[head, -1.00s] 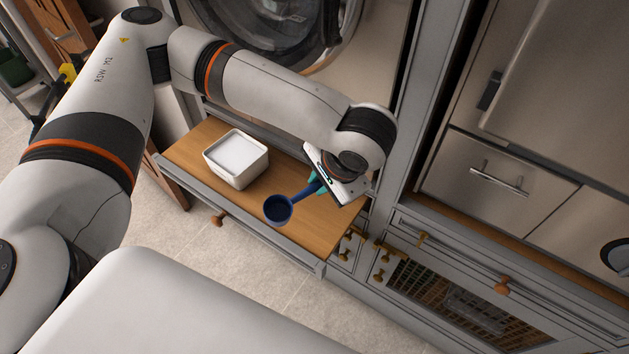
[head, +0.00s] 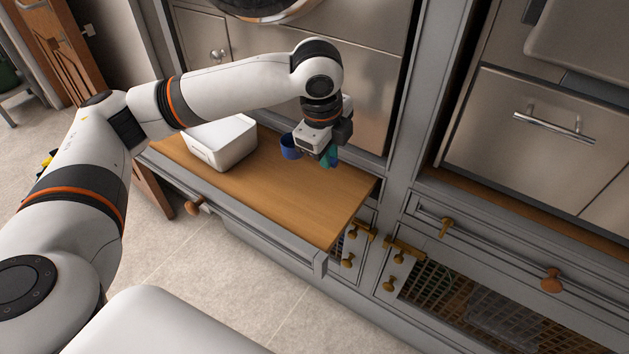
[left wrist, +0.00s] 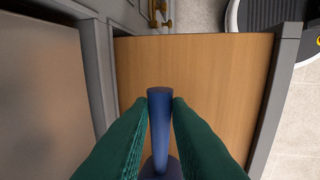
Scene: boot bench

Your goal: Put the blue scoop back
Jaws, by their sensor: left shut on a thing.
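The blue scoop shows in the head view (head: 290,147) and in the left wrist view (left wrist: 160,125). My left gripper (head: 329,158) is shut on the scoop's handle. In the left wrist view its green fingers (left wrist: 160,104) press on both sides of the handle. The scoop is held above the wooden pull-out board, with its cup toward the white box. The white box (head: 222,145) stands on the left part of the board. My right gripper is in neither view.
The wooden board (head: 300,205) is pulled out, and its right and front parts are bare. The cabinet with steel panels (head: 365,75) rises close behind it. A steel drawer (head: 535,135) and a mesh-fronted drawer (head: 480,305) are to the right.

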